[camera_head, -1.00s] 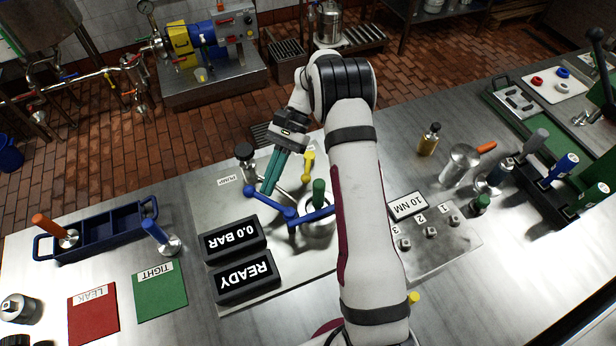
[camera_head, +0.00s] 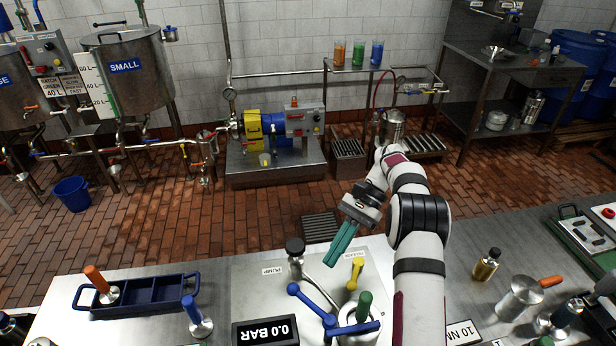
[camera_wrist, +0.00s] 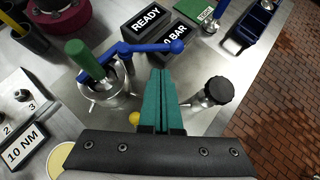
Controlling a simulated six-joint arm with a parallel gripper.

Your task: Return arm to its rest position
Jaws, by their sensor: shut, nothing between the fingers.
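My gripper (camera_head: 340,244) is shut and empty, its teal fingers together, held above the back part of the steel pump plate (camera_head: 250,291). In the wrist view the closed fingers (camera_wrist: 161,98) point at the plate between a green-handled valve (camera_wrist: 90,62) and a black-knobbed part (camera_wrist: 219,90). A blue lever (camera_wrist: 150,46) lies beyond the fingertips. In the head view the same green handle (camera_head: 364,305), blue lever (camera_head: 311,303) and black knob (camera_head: 295,245) stand below and around the gripper. I cannot tell the exact height of the fingers.
A yellow handle (camera_head: 355,272) stands on the plate near the gripper. A 0.0 BAR display (camera_head: 265,331) stands in front. A navy tray (camera_head: 136,296) is at left; an amber bottle (camera_head: 486,264) is at right. Brick floor (camera_head: 250,215) lies open behind the table.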

